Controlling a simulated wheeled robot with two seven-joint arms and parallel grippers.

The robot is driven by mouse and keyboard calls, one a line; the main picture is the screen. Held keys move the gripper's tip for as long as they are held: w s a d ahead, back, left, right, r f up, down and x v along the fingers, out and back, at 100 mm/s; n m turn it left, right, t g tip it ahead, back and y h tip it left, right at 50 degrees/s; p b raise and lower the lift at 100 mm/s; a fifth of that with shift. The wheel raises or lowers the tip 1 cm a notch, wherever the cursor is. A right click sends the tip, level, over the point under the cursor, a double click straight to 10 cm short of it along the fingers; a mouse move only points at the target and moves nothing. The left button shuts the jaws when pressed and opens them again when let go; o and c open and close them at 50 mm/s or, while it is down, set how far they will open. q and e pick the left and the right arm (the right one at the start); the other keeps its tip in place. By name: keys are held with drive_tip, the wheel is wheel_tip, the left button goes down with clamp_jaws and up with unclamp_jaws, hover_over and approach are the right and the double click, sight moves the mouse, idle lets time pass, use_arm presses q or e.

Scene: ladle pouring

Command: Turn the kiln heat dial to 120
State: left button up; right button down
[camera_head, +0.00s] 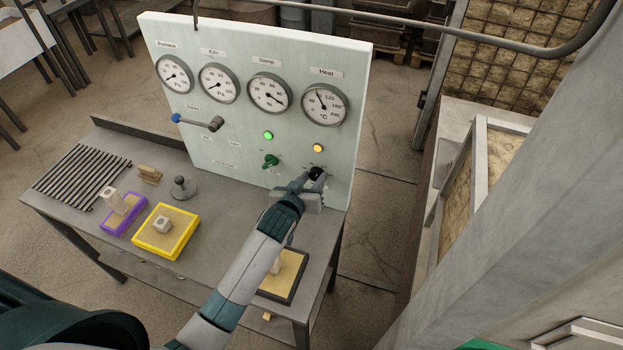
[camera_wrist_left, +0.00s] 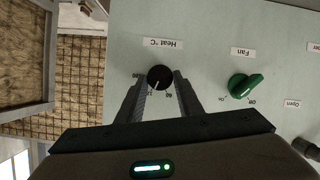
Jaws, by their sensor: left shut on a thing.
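The black heat dial (camera_head: 316,172) is a round knob low on the right of the pale panel (camera_head: 230,140). It also shows in the left wrist view (camera_wrist_left: 160,75), under the label "Heat °C", with numbers around it partly hidden. My left gripper (camera_head: 312,180) is shut on the dial, a finger on either side of it. The heat gauge (camera_head: 325,105) is above; its needle points up and left, just left of the 120 label, and its exact reading is hard to tell. My right gripper is not in view.
A green fan knob (camera_head: 270,161) sits left of the dial. A blue-ended lever (camera_head: 198,122) is farther left. The amber lamp (camera_head: 318,148) and green lamp (camera_head: 268,135) are lit. Yellow (camera_head: 180,245) and purple (camera_head: 118,225) trays stand on the table.

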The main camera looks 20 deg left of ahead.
use_arm(q)
drive_tip(key=shift+d+m+y, duration=0.1)
drive_tip(key=shift+m+y, duration=0.3)
drive_tip(key=shift+m, duration=0.2)
drive_tip(key=o, duration=1)
drive_tip(key=shift+o, duration=0.2)
drive_tip(key=shift+s, duration=0.15)
